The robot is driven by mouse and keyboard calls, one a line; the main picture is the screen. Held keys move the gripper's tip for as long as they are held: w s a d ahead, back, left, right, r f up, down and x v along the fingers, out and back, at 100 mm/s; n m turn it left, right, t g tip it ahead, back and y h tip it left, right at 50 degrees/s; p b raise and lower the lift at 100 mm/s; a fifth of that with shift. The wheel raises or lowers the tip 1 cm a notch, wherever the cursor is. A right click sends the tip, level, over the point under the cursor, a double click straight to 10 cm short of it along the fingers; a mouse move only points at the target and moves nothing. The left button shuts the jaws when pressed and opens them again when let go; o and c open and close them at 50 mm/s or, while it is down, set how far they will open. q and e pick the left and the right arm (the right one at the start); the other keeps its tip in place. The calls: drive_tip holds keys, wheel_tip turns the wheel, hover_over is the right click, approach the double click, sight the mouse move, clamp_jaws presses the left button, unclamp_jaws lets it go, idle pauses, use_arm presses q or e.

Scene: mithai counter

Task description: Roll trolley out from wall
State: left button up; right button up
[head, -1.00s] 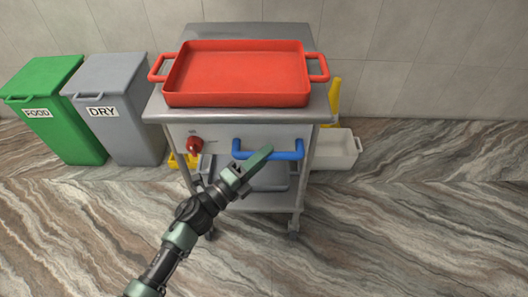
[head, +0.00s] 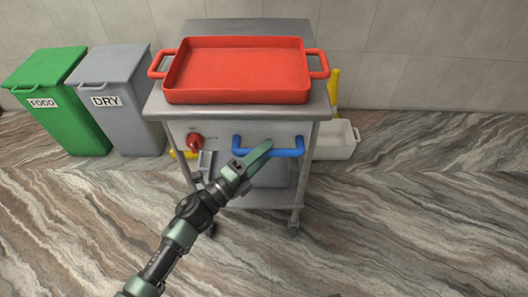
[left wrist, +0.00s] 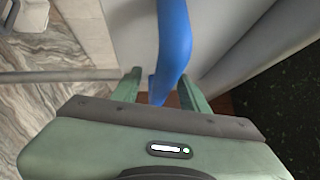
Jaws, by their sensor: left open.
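The trolley is a grey metal cart with a flat top (head: 155,105), a front panel, legs on casters and a lower shelf. A blue bar handle (head: 288,153) is fixed across its front panel, beside a red knob (head: 194,142). My left gripper (head: 262,152) is at the handle, slanting up to the right across it. In the left wrist view the blue handle (left wrist: 172,45) runs between the two open green fingers (left wrist: 160,88); I cannot tell whether they touch it. My right gripper is not in view.
A red tray (head: 238,70) sits on the trolley top. A green FOOD bin (head: 70,120) and a grey DRY bin (head: 130,125) stand to the left near the wall. A white bin (head: 335,148) and a yellow object (head: 334,85) are behind right. The front floor is clear.

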use_arm(q)
drive_tip(key=r+v, duration=0.1)
drive_tip(key=v, duration=0.6)
drive_tip(key=shift+s+a+f, duration=0.25)
drive_tip(key=shift+s+f, duration=0.05)
drive_tip(key=shift+f, duration=0.25)
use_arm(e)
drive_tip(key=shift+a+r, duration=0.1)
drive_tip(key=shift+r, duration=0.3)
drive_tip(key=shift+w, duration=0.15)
